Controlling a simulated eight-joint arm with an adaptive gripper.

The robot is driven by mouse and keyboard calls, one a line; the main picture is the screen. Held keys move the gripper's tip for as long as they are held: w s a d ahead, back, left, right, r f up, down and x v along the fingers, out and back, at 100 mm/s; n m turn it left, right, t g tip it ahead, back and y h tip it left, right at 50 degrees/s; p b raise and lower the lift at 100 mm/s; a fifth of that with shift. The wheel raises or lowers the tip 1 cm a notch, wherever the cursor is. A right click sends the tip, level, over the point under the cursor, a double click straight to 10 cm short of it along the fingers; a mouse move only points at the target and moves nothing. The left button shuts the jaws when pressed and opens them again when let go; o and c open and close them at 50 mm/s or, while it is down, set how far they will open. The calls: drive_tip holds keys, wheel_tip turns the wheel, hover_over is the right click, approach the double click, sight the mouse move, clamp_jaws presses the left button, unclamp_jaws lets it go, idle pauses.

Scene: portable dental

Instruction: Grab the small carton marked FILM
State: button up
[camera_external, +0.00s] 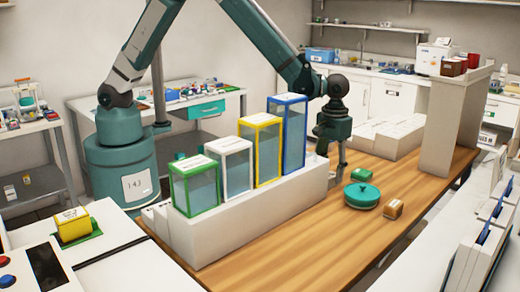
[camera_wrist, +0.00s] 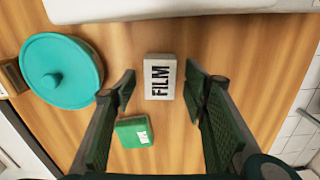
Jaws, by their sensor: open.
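In the wrist view a small white carton (camera_wrist: 160,77) with black FILM lettering lies on the wooden table. My gripper (camera_wrist: 161,87) is open, with one finger to each side of the carton and gaps on both sides. Nothing is held. In the external view my gripper (camera_external: 341,165) points down behind the tall framed boxes, near the teal round container. I cannot make out the FILM carton in that view.
A teal round container (camera_wrist: 61,70) lies left of the carton, with a brown box (camera_external: 393,209) beyond it. A small green box (camera_wrist: 133,132) lies near my left finger. A white stepped stand (camera_external: 260,215) holds tall framed boxes. Bare wood lies right of the carton.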

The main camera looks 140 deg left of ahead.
drive_tip(key=shift+f, duration=0.85)
drive_tip(key=c, duration=0.9)
